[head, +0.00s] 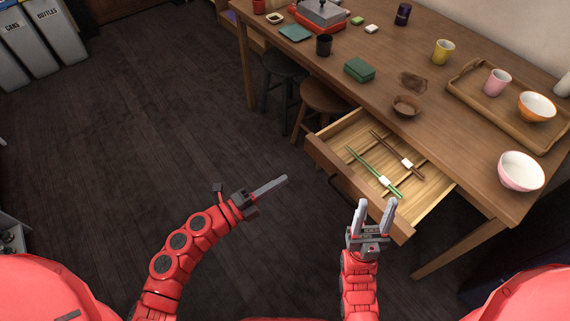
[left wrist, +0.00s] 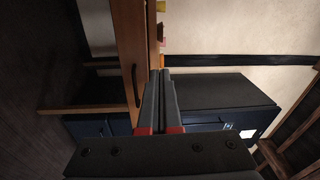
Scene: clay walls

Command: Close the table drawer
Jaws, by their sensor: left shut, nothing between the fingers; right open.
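The table drawer (head: 325,155) stands pulled out from the long wooden table (head: 470,150). Inside it lie a green pair (head: 375,172) and a brown pair (head: 397,153) of chopsticks with white bands. In the left wrist view the drawer front (left wrist: 130,45) shows with its dark handle (left wrist: 136,85). My left gripper (head: 285,180) is shut and empty, to the left of the drawer front and apart from it; its fingers also show in the left wrist view (left wrist: 160,75). My right gripper (head: 377,202) is open and empty, close to the drawer's near front corner; I cannot tell if it touches.
Two stools, one dark (head: 282,68) and one brown (head: 322,97), stand partly under the table beyond the drawer. The dark floor at left is clear.

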